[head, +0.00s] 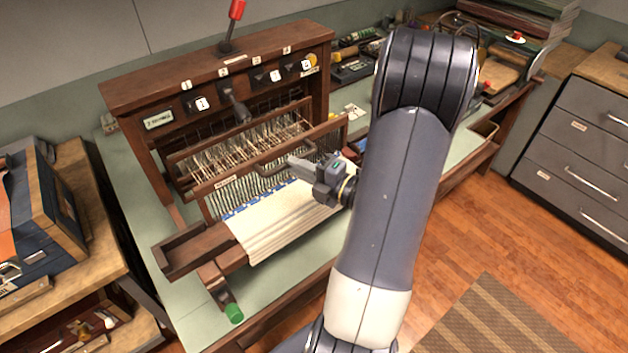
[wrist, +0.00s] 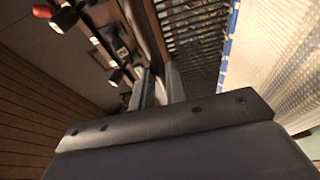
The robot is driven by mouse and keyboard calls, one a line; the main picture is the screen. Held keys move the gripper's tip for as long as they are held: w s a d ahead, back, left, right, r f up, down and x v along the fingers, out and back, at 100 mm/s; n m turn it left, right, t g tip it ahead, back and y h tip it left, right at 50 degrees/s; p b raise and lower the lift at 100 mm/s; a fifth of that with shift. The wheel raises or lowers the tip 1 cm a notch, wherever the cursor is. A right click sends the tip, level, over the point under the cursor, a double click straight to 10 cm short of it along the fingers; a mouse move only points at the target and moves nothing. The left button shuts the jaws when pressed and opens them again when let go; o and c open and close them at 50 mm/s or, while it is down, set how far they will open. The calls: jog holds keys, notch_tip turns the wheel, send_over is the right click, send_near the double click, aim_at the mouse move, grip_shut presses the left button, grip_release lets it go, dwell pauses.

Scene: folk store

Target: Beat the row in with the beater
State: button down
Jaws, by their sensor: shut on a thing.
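A wooden table loom stands on the green bench top. Its beater (head: 240,178) is a wooden frame with a reed of fine upright bars, and the reed shows in the wrist view (wrist: 197,45). The cream cloth (head: 285,225) lies in front of the beater, with a blue line (head: 250,207) along its edge near the reed.
Levers with numbered tags (head: 202,103) and a red-knobbed lever (head: 236,12) are on the loom's top frame. A green-ended knob (head: 234,313) sticks out at the front. A case (head: 40,225) stands left, and grey drawers (head: 575,150) stand right.

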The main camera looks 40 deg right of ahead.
aim_at(301, 157)
jog(key=shift+w, duration=0.1)
jog(key=w+p, duration=0.2)
jog(key=w, duration=0.8)
jog(key=shift+a, duration=0.2)
jog(key=c, duration=1)
grip_release()
jog(key=shift+s, duration=0.1)
jog(key=shift+p+v, duration=0.65)
jog(key=shift+v, duration=3.3)
jog(key=b+x, duration=0.1)
jog(key=x, duration=0.7)
